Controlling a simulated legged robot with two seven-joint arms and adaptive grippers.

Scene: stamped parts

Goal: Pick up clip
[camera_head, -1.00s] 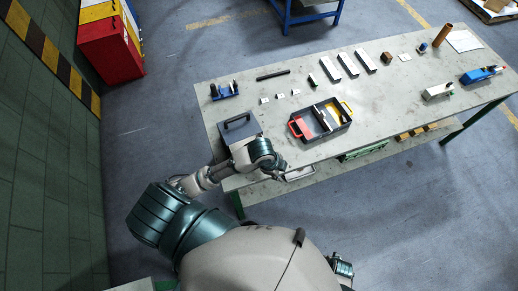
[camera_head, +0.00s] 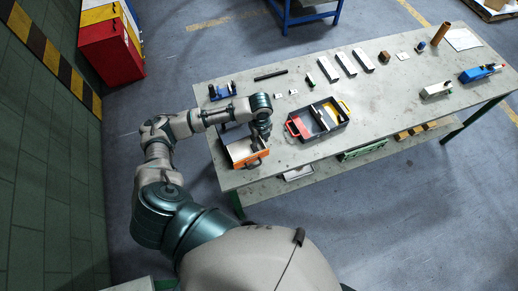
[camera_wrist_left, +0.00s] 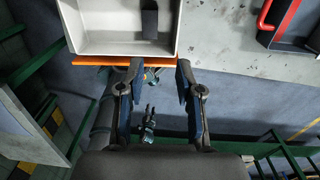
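I cannot tell for certain which thing is the clip. An open box (camera_head: 236,153) with an orange front and pale inside stands at the table's near left corner. In the left wrist view its pale tray (camera_wrist_left: 100,45) fills the top left, with a dark narrow piece (camera_wrist_left: 149,20) inside that may be the clip. My left gripper (camera_head: 262,132) is over the box's right side. In the left wrist view the left gripper (camera_wrist_left: 160,72) has its fingers apart, at the orange edge, with nothing seen between them. My right gripper is not seen in the head view.
A dark tray (camera_head: 307,133) with red and yellow compartments stands right of the box. Small pale pieces (camera_head: 294,92), a blue fixture (camera_head: 222,91), a black bar (camera_head: 270,75) and pale bars (camera_head: 346,63) lie behind. The table's near right surface is mostly clear.

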